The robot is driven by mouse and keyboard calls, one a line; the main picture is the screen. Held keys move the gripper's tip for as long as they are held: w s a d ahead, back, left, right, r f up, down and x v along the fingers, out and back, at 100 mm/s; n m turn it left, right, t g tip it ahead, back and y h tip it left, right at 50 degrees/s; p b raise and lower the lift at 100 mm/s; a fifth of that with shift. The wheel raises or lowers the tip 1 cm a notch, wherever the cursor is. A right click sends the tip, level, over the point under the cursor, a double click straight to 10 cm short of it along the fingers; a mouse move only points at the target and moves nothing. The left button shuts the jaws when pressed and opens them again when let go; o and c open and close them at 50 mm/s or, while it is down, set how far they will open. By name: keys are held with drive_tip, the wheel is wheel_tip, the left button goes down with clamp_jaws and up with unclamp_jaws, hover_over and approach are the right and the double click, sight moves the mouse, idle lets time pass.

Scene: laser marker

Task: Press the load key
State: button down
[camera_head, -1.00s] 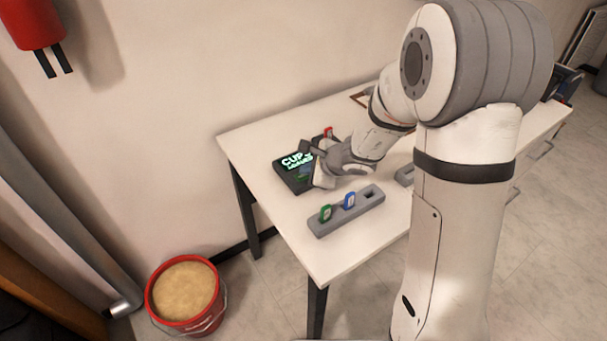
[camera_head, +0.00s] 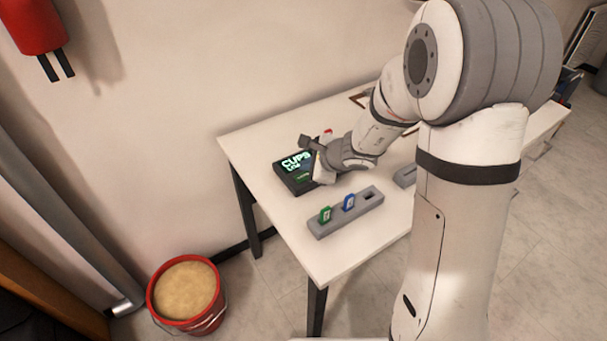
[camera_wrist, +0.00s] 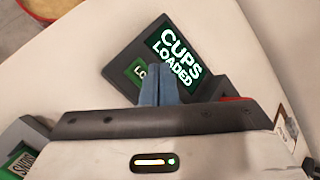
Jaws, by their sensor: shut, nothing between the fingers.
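The dark marker box (camera_head: 283,178) sits on the table, partly behind my gripper in the head view. In the wrist view its screen (camera_wrist: 173,55) reads "CUPS LOADED" in pale letters on green. The green load key (camera_wrist: 136,70) is beside the screen, with only "LO" showing; my fingers cover the rest. My gripper (camera_wrist: 159,70) is shut and empty, its blue-grey fingertips over the box by the key and the screen's edge. I cannot tell whether they touch the key. A red cartridge (camera_head: 328,132) shows just behind my gripper in the head view.
A grey rack (camera_head: 322,231) on the table's near side holds a green cartridge (camera_head: 325,215) and a blue cartridge (camera_head: 348,203), with an empty slot at its right. Another grey block (camera_head: 404,177) is by my arm. A red bucket (camera_head: 187,318) stands on the floor.

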drive_tip(key=shift+r+p, duration=1.4)
drive_tip(key=shift+r, duration=0.85)
drive_tip(key=s+d+r+n+g+p, duration=0.3)
drive_tip(key=s+r+n, duration=0.7)
drive_tip(key=s+r, duration=0.15)
drive_tip(key=s+d+r+n+h+p, duration=0.2)
drive_tip(key=s+d+r+n+h, duration=0.2)
drive_tip(key=s+d, duration=0.8)
drive_tip(key=s+n+h, duration=0.2)
drive_tip(key=n, duration=0.1)
drive_tip(key=shift+d+n+g+h, duration=0.15)
drive_tip(key=shift+n+g+h, duration=0.15)
drive_tip(key=shift+n+g, duration=0.1)
